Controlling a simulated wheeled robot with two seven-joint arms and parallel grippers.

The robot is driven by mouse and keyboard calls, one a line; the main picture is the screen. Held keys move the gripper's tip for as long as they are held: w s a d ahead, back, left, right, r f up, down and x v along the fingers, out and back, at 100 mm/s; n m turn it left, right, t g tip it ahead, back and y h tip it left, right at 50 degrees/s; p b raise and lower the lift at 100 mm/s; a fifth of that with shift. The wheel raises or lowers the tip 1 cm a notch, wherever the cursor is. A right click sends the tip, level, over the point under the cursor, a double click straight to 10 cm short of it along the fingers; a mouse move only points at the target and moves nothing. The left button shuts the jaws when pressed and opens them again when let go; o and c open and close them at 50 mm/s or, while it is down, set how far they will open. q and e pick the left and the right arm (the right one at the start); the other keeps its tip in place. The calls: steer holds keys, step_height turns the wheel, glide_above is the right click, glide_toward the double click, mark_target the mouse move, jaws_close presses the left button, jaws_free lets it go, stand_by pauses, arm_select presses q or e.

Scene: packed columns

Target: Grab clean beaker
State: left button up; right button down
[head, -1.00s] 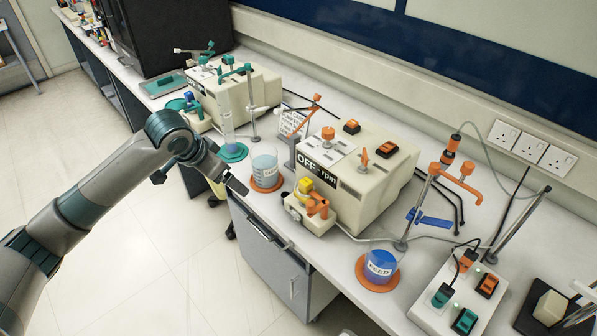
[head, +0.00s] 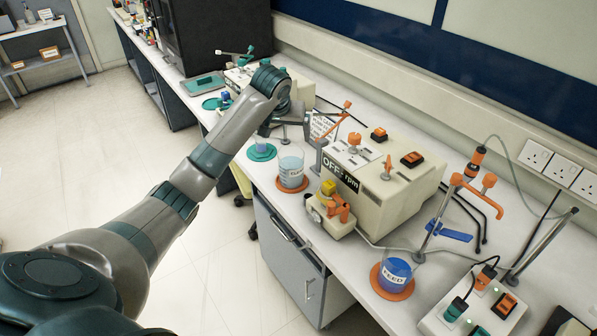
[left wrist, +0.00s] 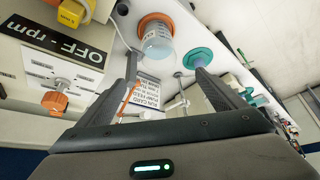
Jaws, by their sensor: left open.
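The labelled clear beaker (head: 291,170) stands upright on an orange disc (head: 292,184) near the front edge of the bench, holding pale contents. Its label is only partly readable. In the left wrist view the beaker (left wrist: 158,44) is beyond my fingertips, apart from them. My left gripper (head: 288,127) is open and empty, above and behind the beaker in the head view. Its two fingers (left wrist: 166,68) show spread in the left wrist view. My right gripper is not in view.
A beige machine marked "OFF - rpm" (head: 375,185) stands right of the beaker. A blue FEED beaker (head: 395,271) is on another orange disc. A teal disc (head: 261,153) bearing a clear vessel is close on the left. A clamp stand (head: 319,150) is behind the beaker.

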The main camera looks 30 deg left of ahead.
arm_select(q)
steer(key=p, duration=0.4)
glide_toward(291, 157)
steer(key=shift+s+d+f, duration=0.2)
steer(key=shift+s+d, duration=0.1)
steer(key=shift+d, duration=0.15)
steer(key=shift+s+d+f+p+x, duration=0.15)
steer(key=shift+p+x, duration=0.25)
steer(key=shift+x, duration=0.9)
steer(key=shift+s+d+f+p+x, duration=0.15)
steer(key=shift+p+x, duration=0.25)
steer(key=shift+x, duration=0.9)
steer(key=shift+a+r, duration=0.1)
steer(key=shift+c, duration=0.6)
